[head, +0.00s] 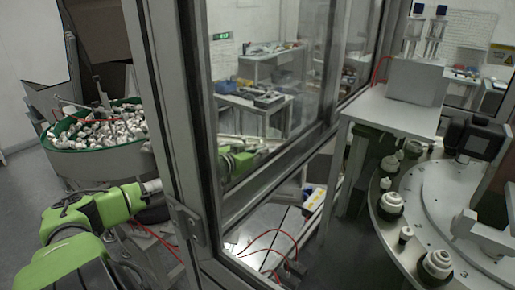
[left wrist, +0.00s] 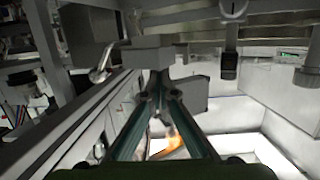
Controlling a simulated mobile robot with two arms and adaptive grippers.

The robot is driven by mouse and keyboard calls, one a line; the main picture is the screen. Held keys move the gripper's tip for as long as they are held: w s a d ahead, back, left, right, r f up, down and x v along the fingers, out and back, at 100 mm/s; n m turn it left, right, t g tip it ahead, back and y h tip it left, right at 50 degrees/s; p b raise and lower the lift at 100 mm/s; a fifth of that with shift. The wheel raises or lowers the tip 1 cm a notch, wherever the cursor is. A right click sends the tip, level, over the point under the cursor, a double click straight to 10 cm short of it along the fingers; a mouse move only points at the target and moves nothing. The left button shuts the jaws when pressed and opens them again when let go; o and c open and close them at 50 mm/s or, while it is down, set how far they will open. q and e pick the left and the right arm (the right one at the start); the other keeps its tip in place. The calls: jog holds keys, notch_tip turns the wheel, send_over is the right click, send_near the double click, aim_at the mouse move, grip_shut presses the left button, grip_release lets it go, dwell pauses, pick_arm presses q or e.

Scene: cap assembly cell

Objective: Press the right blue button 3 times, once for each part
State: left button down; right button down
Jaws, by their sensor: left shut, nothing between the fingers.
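No blue button can be made out in either view. My left gripper (left wrist: 158,84) is shut and empty in the left wrist view, its two fingers meeting at the tips. The tips overlap the lower edge of a small grey box (left wrist: 150,50); whether they touch it I cannot tell. My right gripper is not in view.
A metal-framed glass enclosure (head: 188,150) stands across the middle of the head view. A green-rimmed bowl of white parts (head: 95,143) is at left. A round table with dark-and-white parts (head: 437,265) is at right. A white table (head: 385,108) holds a grey box (head: 416,82).

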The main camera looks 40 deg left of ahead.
pick_arm(q)
jog(key=s+d+r+p, duration=0.1)
jog(key=s+r+p, duration=0.3)
jog(key=s, duration=0.5)
jog(key=shift+s+r, duration=0.35)
jog(key=shift+r, duration=0.9)
dwell(0.5)
